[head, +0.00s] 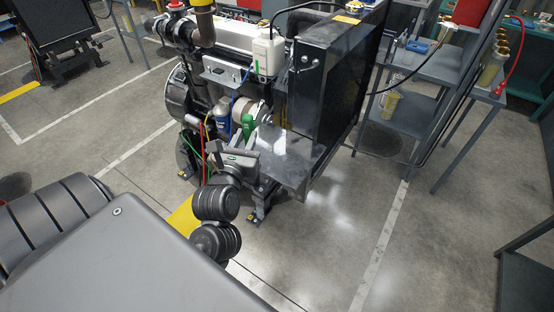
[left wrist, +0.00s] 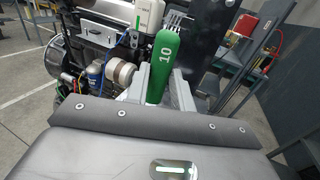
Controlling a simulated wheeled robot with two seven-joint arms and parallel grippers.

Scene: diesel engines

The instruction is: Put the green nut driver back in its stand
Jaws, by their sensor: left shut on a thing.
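The green nut driver (head: 247,126) stands roughly upright in my left gripper (head: 243,148), in front of the engine. In the left wrist view the nut driver (left wrist: 163,62) shows a green handle marked "10" between the two grey fingers of my left gripper (left wrist: 160,88), which is shut on it. Its lower part is hidden by the gripper body. I cannot clearly pick out its stand; a blue holder with small items (head: 415,46) sits on the cart at the right. My right gripper is not in view.
The diesel engine (head: 222,72) is close behind the gripper, with a dark radiator (head: 322,80) and a flat plate (head: 285,150) to the right. A grey shelf cart (head: 425,72) and side table (head: 482,92) stand at the right.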

